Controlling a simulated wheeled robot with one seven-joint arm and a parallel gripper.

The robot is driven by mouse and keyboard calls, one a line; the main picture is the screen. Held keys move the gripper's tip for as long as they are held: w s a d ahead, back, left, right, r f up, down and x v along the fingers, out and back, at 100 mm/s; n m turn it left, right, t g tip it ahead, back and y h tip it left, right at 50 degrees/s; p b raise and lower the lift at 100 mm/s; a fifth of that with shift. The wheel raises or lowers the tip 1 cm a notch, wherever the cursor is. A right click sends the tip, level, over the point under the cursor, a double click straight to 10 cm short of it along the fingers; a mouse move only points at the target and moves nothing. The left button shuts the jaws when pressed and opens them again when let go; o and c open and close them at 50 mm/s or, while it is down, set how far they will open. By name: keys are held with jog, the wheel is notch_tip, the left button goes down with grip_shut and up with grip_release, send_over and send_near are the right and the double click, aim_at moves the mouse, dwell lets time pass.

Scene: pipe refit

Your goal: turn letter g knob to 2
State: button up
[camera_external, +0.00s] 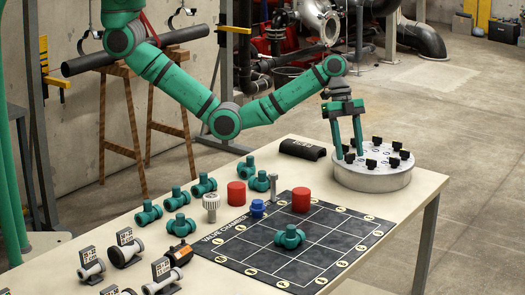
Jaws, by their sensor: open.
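A round grey panel (372,177) stands at the far right end of the table. Several small black knobs (397,146) are set around its top. The letters and numbers by the knobs are too small to read, so I cannot tell which is knob g. My gripper (348,155) points down over the left part of the panel. Its two green fingers are apart, with the tips at or just above the knobs there. A black knob shows close to the fingertips; I cannot tell whether it is between them or touching.
A black gridded mat (262,268) lies on the table (150,262), bearing a red cylinder (301,200) and a green fitting (290,237). A black half-pipe (303,149) lies left of the panel.

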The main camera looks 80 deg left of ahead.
jog(key=v, duration=0.4)
jog(key=shift+w+a+r, duration=0.15)
jog(key=shift+w+r, duration=0.05)
jog(key=shift+s+a+r, duration=0.2)
jog(key=shift+r, duration=0.25)
jog(key=v, duration=0.5)
jog(key=shift+r, duration=0.2)
